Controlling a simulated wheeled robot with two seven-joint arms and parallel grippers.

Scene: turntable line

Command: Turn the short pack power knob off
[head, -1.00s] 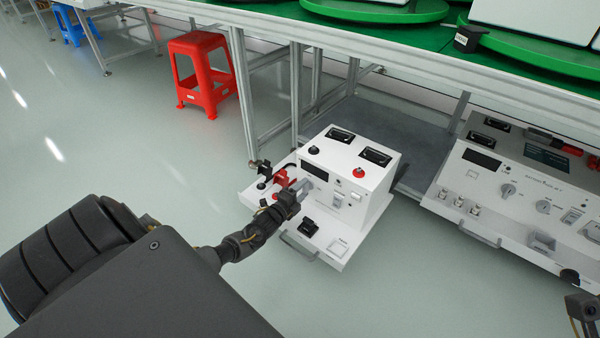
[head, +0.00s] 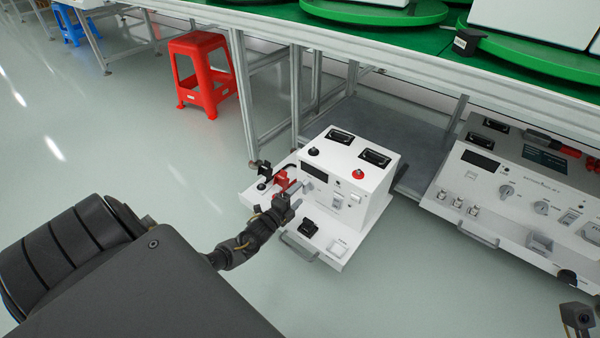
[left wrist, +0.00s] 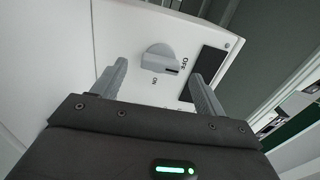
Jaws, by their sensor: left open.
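The short pack (head: 352,202) is a white box unit on a pulled-out white shelf below the bench. Its grey power knob (left wrist: 160,58) shows in the left wrist view on the white front panel, beside a dark display, with OFF printed to its right and ON below. The knob's dark mark points towards OFF. My left gripper (head: 291,193) is open in front of the panel, its fingers either side of the knob in the left wrist view and apart from it, with nothing between them. Part of my right arm's end (head: 579,316) shows at the lower right; its jaws are unclear.
A wider white control unit (head: 520,195) with several knobs stands to the right. Red and black connectors (head: 281,178) sit left of the short pack. The bench (head: 400,55) overhangs behind. A red stool (head: 203,75) stands at the back left. The floor at the left is clear.

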